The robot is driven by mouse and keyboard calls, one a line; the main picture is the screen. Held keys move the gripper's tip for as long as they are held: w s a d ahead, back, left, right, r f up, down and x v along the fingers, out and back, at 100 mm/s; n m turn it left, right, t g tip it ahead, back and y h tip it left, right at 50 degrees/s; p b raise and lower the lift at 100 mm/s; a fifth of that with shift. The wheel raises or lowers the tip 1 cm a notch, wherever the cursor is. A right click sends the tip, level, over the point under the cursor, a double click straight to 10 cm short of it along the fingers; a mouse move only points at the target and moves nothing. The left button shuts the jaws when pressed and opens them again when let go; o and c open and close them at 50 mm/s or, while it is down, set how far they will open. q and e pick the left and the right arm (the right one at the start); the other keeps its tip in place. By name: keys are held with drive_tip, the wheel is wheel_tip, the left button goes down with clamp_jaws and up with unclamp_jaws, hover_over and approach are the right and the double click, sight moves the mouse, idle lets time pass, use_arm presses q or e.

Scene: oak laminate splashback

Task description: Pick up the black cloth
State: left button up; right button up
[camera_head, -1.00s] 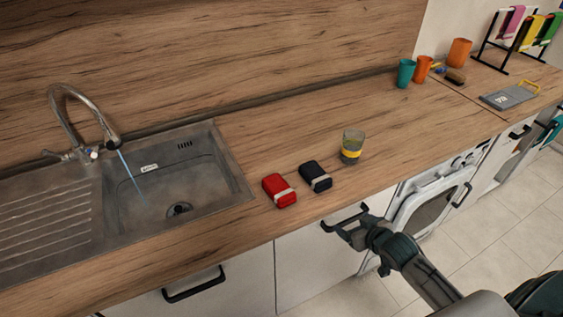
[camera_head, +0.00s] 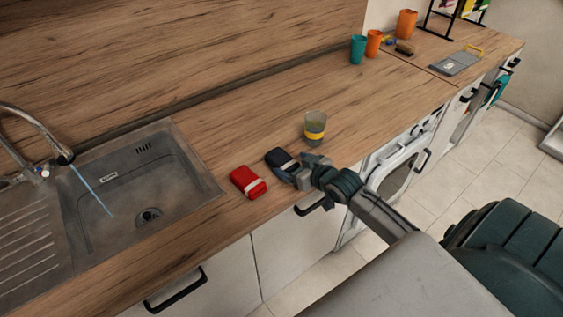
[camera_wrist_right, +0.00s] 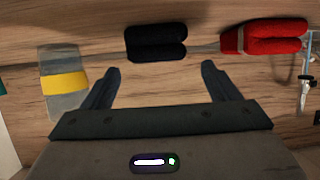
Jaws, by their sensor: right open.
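My left gripper is not in view.
A red cloth (camera_head: 248,181) lies just left of the black one. A glass with a yellow band (camera_head: 314,128) stands behind the gripper. The sink (camera_head: 150,185) is at left. Cups, including a teal cup (camera_head: 358,49), stand farther back.

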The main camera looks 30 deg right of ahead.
sight(284, 160)
drive_tip(key=shift+w+f, duration=0.15)
drive_tip(key=shift+w, duration=0.2)
drive_tip(key=shift+w+f+p, duration=0.1)
drive_tip(key=shift+w+p, duration=0.25)
drive_tip(key=shift+w, duration=0.1)
drive_tip(key=p+x, duration=0.1)
drive_tip(key=x, duration=0.2)
drive_tip(key=shift+w+a+f, duration=0.1)
drive_tip(key=shift+w+f, duration=0.35)
drive_tip(key=shift+w, duration=0.15)
drive_tip(key=shift+s, duration=0.1)
drive_tip(key=shift+c, duration=1.1)
drive_tip(key=c, duration=0.8)
drive_tip(key=shift+c, duration=0.2)
